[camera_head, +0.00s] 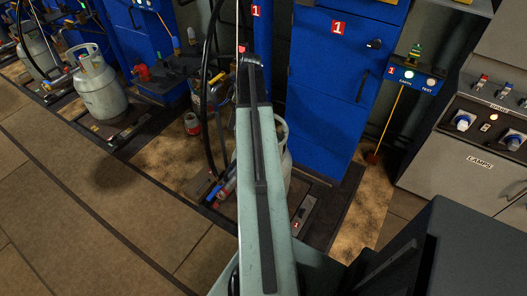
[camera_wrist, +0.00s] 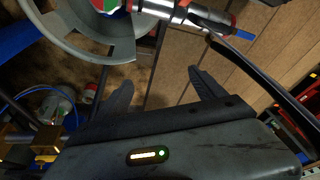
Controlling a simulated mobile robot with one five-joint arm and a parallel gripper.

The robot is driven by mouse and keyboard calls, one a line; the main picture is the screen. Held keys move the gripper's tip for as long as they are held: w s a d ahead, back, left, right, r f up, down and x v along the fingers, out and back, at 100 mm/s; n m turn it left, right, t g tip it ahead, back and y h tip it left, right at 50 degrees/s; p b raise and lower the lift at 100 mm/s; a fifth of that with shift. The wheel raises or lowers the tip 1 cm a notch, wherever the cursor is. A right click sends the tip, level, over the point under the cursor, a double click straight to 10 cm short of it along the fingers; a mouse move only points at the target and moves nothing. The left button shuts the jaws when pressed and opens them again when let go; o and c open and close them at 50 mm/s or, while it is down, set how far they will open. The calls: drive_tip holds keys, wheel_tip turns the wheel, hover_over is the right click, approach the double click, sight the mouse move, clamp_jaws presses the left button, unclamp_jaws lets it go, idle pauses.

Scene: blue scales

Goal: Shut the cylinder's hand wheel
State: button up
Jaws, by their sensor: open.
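In the head view, a cream gas cylinder (camera_head: 286,135) stands in front of the blue cabinet, mostly hidden behind my arm; its hand wheel cannot be seen there. In the wrist view, the cylinder's grey collar (camera_wrist: 77,50) fills the upper left. A small round part coloured green, red and white (camera_wrist: 108,5) shows inside it, cut by the top edge; I cannot tell if it is the hand wheel. My gripper (camera_wrist: 161,76) is open, its two dark fingers apart and nothing between them. The collar lies ahead and to the left.
A metal fitting with red rings (camera_wrist: 185,14) and a black hose (camera_wrist: 262,72) cross the upper right of the wrist view. The blue cabinet (camera_head: 325,85) stands behind the cylinder. Another cylinder (camera_head: 101,88) stands at left. The tiled floor (camera_head: 90,215) at lower left is clear.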

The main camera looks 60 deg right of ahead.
drive_tip(key=shift+n+t, duration=0.6)
drive_tip(key=shift+n, duration=0.1)
drive_tip(key=s+d+f+b, duration=0.1)
drive_tip(key=s+d+f, duration=0.1)
drive_tip(key=s+d, duration=0.1)
drive_tip(key=s+d+f+b, duration=0.1)
drive_tip(key=s+d+f, duration=0.1)
drive_tip(key=s+d, duration=0.1)
drive_tip(key=s+d+f+b, duration=0.1)
drive_tip(key=s+d+f, duration=0.1)
drive_tip(key=d, duration=0.3)
drive_tip(key=shift+s+f+b, duration=0.15)
drive_tip(key=shift+s+b, duration=0.25)
drive_tip(key=shift+s, duration=0.35)
drive_tip(key=b+x, duration=0.7)
drive_tip(key=shift+f, duration=0.3)
drive_tip(key=shift+r, duration=0.1)
drive_tip(key=c, duration=1.4)
